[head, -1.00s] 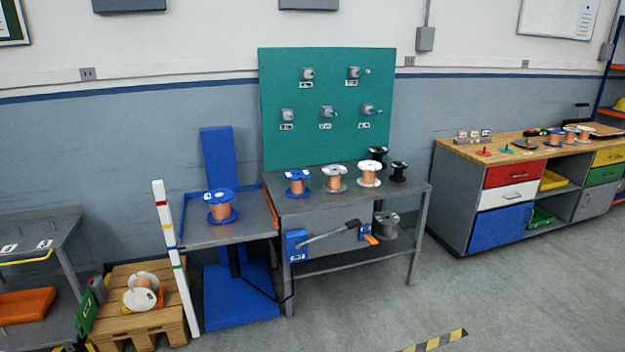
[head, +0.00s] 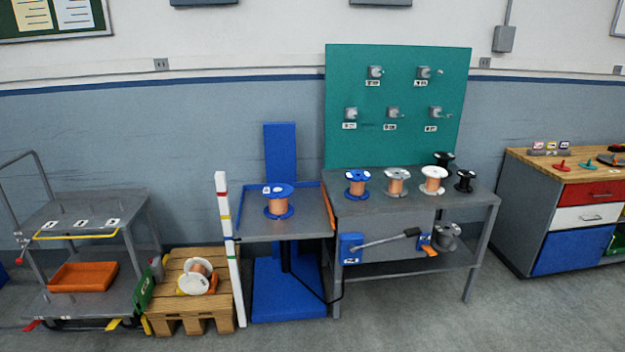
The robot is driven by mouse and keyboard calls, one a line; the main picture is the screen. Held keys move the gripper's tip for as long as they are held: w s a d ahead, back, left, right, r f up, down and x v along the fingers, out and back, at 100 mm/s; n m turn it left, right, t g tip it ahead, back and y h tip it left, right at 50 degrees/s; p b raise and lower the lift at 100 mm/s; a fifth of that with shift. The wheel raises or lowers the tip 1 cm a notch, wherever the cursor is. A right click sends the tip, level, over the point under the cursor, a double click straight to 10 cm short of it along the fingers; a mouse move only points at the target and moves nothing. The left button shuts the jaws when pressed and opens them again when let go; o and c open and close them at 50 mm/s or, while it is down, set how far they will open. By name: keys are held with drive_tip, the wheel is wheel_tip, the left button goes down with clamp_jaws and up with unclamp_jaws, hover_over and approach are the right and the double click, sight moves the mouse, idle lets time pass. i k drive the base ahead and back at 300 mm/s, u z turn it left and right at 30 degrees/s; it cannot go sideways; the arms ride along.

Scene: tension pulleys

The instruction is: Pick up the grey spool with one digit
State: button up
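A spool with grey flanges and copper wire (head: 396,182) stands upright on the grey workbench top (head: 345,208), between a blue-flanged spool (head: 357,183) and a white-flanged spool (head: 433,181). A larger grey spool (head: 446,238) sits on the shelf under the bench, partly behind an orange-and-blue item. It has pale marks on top, but I cannot read any digits. My gripper is not in view.
Black spools (head: 465,181) stand at the bench's right end. A blue lift table (head: 254,226) carries a big blue spool (head: 279,202). A pallet (head: 190,317) with a white spool (head: 197,277) and a cart (head: 85,212) stand left. The front floor is clear.

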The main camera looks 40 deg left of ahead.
sight(395, 189)
drive_tip(key=u, duration=1.5)
drive_tip(key=i, duration=1.65)
